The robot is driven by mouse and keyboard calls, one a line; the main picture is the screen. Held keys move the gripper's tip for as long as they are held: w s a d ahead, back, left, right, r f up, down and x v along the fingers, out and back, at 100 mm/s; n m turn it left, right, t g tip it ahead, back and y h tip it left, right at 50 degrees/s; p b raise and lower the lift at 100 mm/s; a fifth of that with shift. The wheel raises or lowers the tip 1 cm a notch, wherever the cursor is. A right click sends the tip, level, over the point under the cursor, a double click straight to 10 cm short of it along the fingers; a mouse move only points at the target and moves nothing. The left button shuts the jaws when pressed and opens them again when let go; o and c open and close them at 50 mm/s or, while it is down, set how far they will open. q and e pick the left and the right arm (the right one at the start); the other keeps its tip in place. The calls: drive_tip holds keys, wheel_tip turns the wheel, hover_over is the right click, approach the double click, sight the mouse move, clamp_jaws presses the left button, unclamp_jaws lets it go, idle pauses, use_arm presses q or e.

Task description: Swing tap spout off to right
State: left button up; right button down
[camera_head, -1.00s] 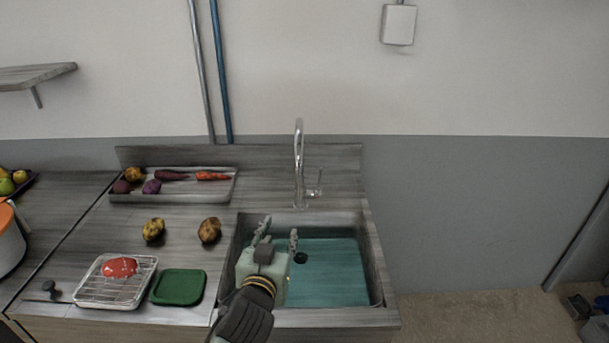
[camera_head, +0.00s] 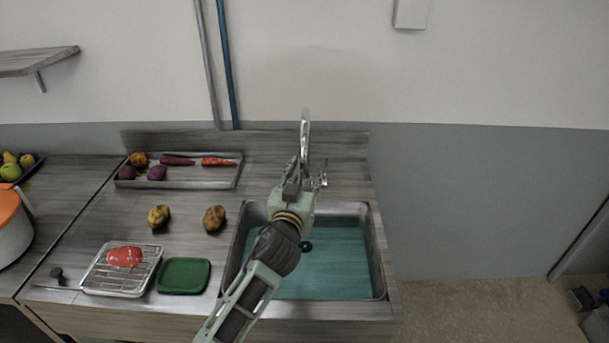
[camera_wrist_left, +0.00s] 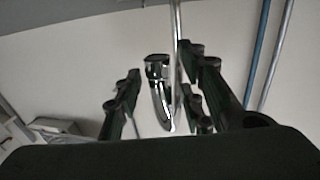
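The chrome tap (camera_head: 305,135) stands behind the sink (camera_head: 379,262), its tall curved spout upright. My left gripper (camera_head: 306,175) is raised over the back of the sink, in front of the tap, and partly hides its lower part. In the left wrist view the spout (camera_wrist_left: 159,95) shows between the two separated fingers of the left gripper (camera_wrist_left: 160,108). The fingers look open, with gaps to the spout. Whether they touch it is unclear. My right gripper is in neither view.
Left of the sink lie two potatoes (camera_head: 214,218), a green board (camera_head: 184,276) and a wire rack (camera_head: 97,275) with a red item. A metal tray (camera_head: 205,184) of vegetables sits behind. Pipes (camera_head: 228,70) run up the wall. The counter right of the tap is clear.

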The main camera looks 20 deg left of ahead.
use_arm(q)
clamp_jaws()
idle(0.6)
